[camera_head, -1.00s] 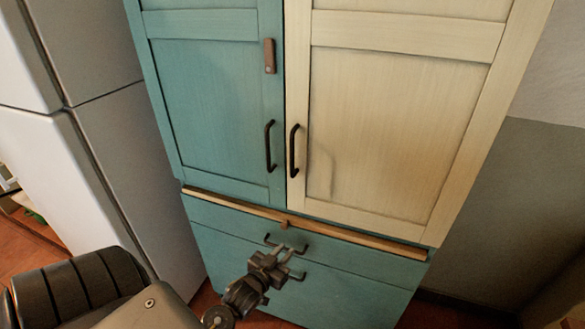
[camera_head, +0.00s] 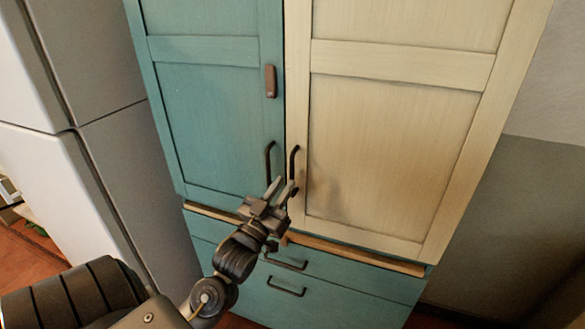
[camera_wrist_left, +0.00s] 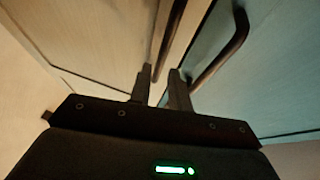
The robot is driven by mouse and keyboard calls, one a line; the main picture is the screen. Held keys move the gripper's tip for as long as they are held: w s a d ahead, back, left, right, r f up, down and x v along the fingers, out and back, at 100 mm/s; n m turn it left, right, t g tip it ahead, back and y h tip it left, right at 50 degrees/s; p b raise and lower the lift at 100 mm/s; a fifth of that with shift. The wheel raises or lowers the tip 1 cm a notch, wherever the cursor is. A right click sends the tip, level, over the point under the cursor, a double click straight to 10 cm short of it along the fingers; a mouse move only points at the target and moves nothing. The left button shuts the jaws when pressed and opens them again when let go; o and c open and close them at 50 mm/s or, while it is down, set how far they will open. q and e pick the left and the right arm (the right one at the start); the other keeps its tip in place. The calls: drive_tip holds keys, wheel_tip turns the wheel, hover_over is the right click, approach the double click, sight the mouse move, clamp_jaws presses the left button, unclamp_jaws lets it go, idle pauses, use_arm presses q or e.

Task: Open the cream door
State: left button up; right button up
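The cream door (camera_head: 390,150) is the right door of a tall cabinet and looks shut. Its dark upright bar handle (camera_head: 293,165) is near its left edge. My left gripper (camera_head: 284,184) is open, with its fingertips at the lower end of this handle; the fingers partly cover that end. In the left wrist view the cream door's handle (camera_wrist_left: 173,35) runs down toward the gap between my two fingers (camera_wrist_left: 160,72). Nothing is clamped, and I cannot tell whether a finger touches the handle. My right gripper is in neither view.
The teal door (camera_head: 210,115) is close on the left, with its own dark handle (camera_head: 268,160) beside the cream door's. A wooden ledge (camera_head: 350,252) and teal drawers with dark handles (camera_head: 287,292) lie below. A white fridge (camera_head: 90,150) stands at the left.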

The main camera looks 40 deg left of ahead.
sight(291, 175)
use_arm(q)
drive_tip(key=p+x, duration=0.1)
drive_tip(key=x, duration=0.4)
drive_tip(key=shift+f, duration=0.1)
clamp_jaws()
